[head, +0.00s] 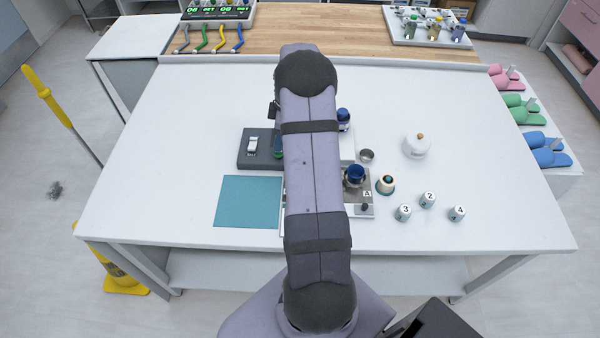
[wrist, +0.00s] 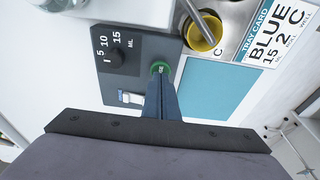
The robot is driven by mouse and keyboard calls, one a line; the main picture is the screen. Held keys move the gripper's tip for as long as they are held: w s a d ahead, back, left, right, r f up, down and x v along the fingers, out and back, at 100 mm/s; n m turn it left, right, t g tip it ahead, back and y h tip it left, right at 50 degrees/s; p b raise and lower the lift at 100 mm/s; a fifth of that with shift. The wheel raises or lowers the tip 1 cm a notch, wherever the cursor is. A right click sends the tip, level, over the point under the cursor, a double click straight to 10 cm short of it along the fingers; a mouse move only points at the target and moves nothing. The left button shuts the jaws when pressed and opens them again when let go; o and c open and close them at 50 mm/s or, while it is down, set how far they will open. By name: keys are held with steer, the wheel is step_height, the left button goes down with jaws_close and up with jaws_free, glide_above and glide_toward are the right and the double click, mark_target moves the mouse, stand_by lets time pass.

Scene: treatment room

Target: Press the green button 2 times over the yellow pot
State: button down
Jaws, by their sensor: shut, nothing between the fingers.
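The green button (wrist: 160,66) is on the dark grey dispenser (wrist: 130,50) in the wrist view. In the head view the dispenser (head: 247,162) stands left of my arm, which mostly covers the button. My gripper (wrist: 162,80) is shut and empty, its tips right at the button's near edge; I cannot tell whether they touch or press it. The yellow pot (wrist: 217,48) is in the wrist view beside the dispenser, near a letter C, with a grey metal tube (wrist: 188,10) reaching over it. In the head view my arm hides the pot.
The dispenser has a dial (wrist: 117,58) marked 5, 10, 15 ML. A tray card (wrist: 272,35) reads BLUE, 15, 2, C. A teal mat (head: 247,202) lies in front of the dispenser. Blue pots (head: 354,174), numbered cups (head: 428,199) and a white lidded jar (head: 416,147) stand right.

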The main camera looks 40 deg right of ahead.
steer(key=shift+f, duration=0.15)
steer(key=shift+f+b, duration=0.8)
steer(key=shift+f, duration=0.2)
steer(key=shift+r, duration=0.1)
steer(key=shift+r+p, duration=0.7)
steer(key=shift+r, duration=0.35)
steer(key=shift+f, duration=0.15)
